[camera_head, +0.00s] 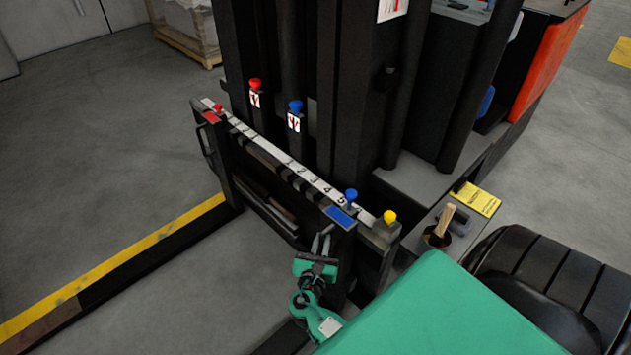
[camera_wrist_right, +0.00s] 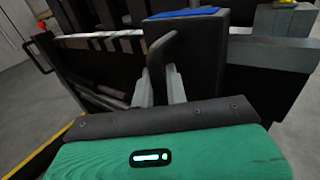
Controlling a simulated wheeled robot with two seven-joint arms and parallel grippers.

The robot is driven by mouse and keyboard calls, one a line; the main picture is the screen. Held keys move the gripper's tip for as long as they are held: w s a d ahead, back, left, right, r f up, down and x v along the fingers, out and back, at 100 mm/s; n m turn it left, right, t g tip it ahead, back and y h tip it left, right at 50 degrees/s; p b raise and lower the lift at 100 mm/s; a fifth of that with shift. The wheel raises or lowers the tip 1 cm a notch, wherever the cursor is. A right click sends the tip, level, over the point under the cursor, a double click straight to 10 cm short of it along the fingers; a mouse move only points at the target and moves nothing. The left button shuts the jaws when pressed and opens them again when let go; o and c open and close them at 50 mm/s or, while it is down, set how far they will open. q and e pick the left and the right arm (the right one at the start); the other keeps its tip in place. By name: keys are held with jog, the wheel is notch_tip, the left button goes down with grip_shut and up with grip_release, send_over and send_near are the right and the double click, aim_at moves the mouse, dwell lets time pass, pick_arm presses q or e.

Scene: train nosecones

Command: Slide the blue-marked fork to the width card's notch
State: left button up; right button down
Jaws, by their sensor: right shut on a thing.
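The blue-marked fork (camera_head: 336,238) hangs at the right part of the carriage bar (camera_head: 264,145), with a blue plate on top and a blue knob (camera_head: 351,195) beside it. The blue plate also shows at the top of the right wrist view (camera_wrist_right: 185,13). My right gripper (camera_head: 322,241) is at this fork's front, its fingers shut on the fork's dark handle (camera_wrist_right: 160,52). The handle is partly hidden in the head view. A numbered white scale runs along the bar. A yellow card (camera_head: 474,198) lies at the right; I cannot read it or make out a notch. My left gripper is out of view.
The red-marked fork (camera_head: 213,128) is at the bar's left end. A yellow knob (camera_head: 390,216) stands at the right end. Red (camera_head: 255,85) and blue (camera_head: 295,106) levers stand behind the bar. A wooden-handled tool (camera_head: 440,225) stands at the right. Floor at left is clear.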

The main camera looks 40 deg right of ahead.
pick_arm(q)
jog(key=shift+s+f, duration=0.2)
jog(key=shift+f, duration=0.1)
pick_arm(e)
jog(key=shift+s+f, duration=0.15)
jog(key=shift+s, duration=0.1)
jog(key=c, duration=1.5)
grip_release()
jog(key=shift+a, duration=0.1)
jog(key=shift+s+a, duration=0.2)
jog(key=shift+a, duration=0.1)
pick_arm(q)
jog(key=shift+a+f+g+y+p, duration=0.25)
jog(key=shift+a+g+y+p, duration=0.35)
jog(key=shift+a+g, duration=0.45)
pick_arm(e)
jog(key=v, duration=1.3)
jog(key=shift+d, duration=0.15)
